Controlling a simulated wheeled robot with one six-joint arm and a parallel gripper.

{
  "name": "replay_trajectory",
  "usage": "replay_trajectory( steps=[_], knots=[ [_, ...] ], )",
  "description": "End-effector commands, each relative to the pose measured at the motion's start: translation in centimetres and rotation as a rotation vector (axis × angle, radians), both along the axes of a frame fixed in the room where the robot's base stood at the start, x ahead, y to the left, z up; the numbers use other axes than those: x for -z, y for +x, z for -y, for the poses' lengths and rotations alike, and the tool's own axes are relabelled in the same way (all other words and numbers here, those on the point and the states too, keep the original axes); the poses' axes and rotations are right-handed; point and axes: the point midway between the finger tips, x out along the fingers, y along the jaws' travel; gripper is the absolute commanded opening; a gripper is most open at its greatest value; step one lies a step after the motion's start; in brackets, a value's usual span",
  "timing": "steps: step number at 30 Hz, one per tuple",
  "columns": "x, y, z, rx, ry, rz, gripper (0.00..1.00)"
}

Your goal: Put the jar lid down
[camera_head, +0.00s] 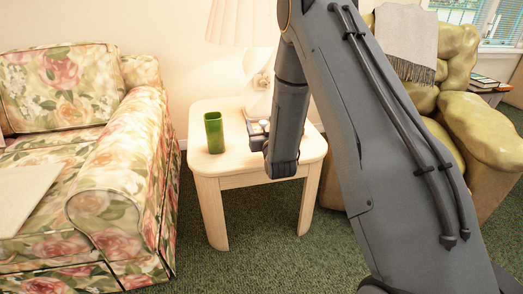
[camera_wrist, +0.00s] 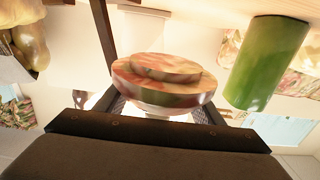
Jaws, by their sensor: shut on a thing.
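The jar lid (camera_wrist: 165,90) is a round, stepped disc with a shiny surface that shows reddish, green and cream patches. It fills the middle of the wrist view. My gripper (camera_wrist: 162,104) is shut on it, with a dark finger at each side. In the head view my gripper (camera_head: 258,128) is over the right part of the small pale wooden table (camera_head: 235,180), close to the tabletop. The lid is hard to make out there, partly behind my arm. I cannot tell whether it touches the table.
A green vase-like vessel (camera_head: 214,132) stands on the table left of my gripper; it also shows in the wrist view (camera_wrist: 268,62). A white lamp (camera_head: 243,22) stands behind. A floral sofa (camera_head: 120,190) is left, a yellowish armchair (camera_head: 480,130) right. The table's front left is clear.

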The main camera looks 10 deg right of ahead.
Motion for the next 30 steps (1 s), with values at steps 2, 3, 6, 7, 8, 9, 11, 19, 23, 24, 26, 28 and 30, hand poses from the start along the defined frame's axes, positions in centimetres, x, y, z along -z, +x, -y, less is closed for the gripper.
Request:
replay_trajectory(
  steps=[2, 3, 6, 7, 8, 9, 11, 19, 23, 24, 26, 28, 30],
  knots=[
    [1.7, 0.0, 0.0, 0.000, 0.000, -0.001, 0.32],
    [2.3, 0.0, 0.0, 0.000, 0.000, -0.001, 0.32],
    [3.2, 0.0, 0.0, 0.000, 0.000, 0.000, 0.32],
    [3.4, 0.0, 0.0, 0.000, 0.000, 0.000, 0.32],
    [3.5, 0.0, 0.0, 0.000, 0.000, 0.000, 0.32],
    [3.7, 0.0, 0.0, 0.000, 0.000, 0.000, 0.32],
    [4.2, 0.0, 0.0, 0.000, 0.000, 0.000, 0.32],
    [7.2, 0.0, 0.0, 0.000, 0.000, 0.001, 0.32],
    [7.1, 0.0, 0.0, 0.000, 0.000, 0.002, 0.32],
    [7.1, 0.0, 0.0, 0.000, 0.000, 0.002, 0.32],
    [7.1, 0.0, 0.0, 0.000, 0.000, 0.002, 0.32],
    [7.3, 0.0, 0.0, 0.000, 0.000, 0.001, 0.32],
    [7.4, 0.0, 0.0, 0.000, 0.000, 0.001, 0.67]
  ],
)
